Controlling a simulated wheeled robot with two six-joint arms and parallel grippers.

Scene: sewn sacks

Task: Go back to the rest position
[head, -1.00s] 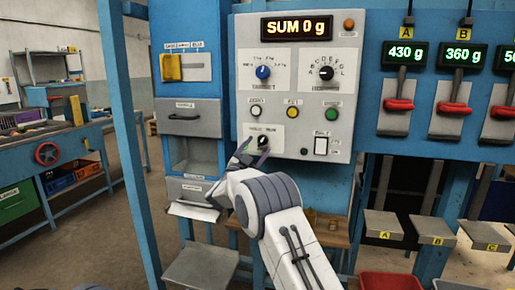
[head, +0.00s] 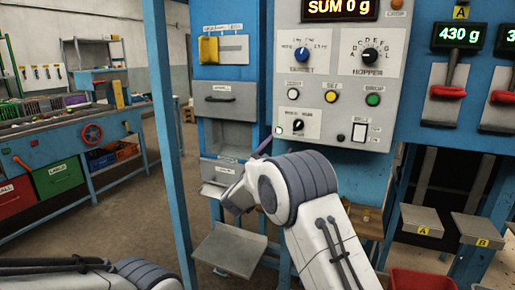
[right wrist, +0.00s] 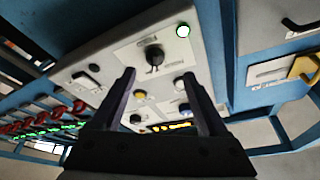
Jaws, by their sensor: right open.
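My right gripper (head: 258,150) is in front of the grey control panel (head: 390,112), below and left of its lowest black knob (head: 297,125). Its fingers are open with nothing between them, as the right wrist view shows (right wrist: 158,78). That knob also shows in the right wrist view (right wrist: 153,55), beyond the fingertips and apart from them. A small lamp (head: 278,130) left of the knob glows green. My left arm shows at the lower left of the head view; its gripper is out of the picture.
The display (head: 340,9) reads SUM 0 g. A blue post (head: 165,150) stands left of the cabinet. A grey shelf (head: 229,249) juts out below my right forearm. Small platforms (head: 421,221) and a red bin (head: 420,280) are at the right. Open floor lies left of the post.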

